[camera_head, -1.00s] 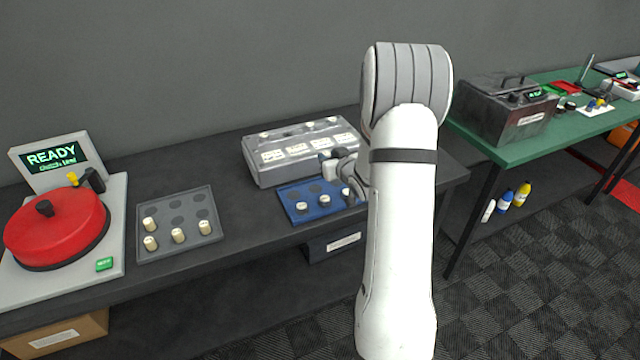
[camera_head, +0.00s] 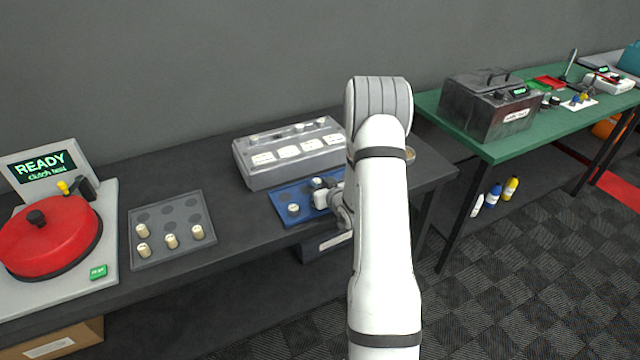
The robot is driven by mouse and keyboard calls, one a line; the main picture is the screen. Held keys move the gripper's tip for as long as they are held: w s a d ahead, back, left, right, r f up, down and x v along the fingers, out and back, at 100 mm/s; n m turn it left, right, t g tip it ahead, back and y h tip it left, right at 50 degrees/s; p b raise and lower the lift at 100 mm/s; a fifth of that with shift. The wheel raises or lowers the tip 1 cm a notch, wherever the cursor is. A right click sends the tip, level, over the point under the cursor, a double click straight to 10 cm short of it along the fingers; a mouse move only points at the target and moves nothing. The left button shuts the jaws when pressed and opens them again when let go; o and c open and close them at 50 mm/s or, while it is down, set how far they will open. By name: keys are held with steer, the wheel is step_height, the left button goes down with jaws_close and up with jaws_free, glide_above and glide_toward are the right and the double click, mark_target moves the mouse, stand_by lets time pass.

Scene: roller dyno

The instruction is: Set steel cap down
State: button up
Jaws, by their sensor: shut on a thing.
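The blue tray (camera_head: 284,191) with round recesses lies on the dark bench, in front of a grey box. A pale cap (camera_head: 293,208) sits in its front left part. My gripper (camera_head: 319,194) is low over the right part of the tray, shut on a steel cap. The held cap is small and mostly hidden by the fingers, so I cannot tell whether it touches the tray. My wrist and white arm hide the tray's right end.
A grey tray (camera_head: 172,256) with several cream pieces lies left of the blue tray. The grey box (camera_head: 262,178) with white labels stands close behind. A red-lidded machine (camera_head: 45,240) with a READY screen is at far left. Bare bench separates the trays.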

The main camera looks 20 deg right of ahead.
steer(key=shift+s+f+b, duration=0.1)
steer(key=shift+f+b, duration=0.3)
steer(key=shift+b, duration=0.15)
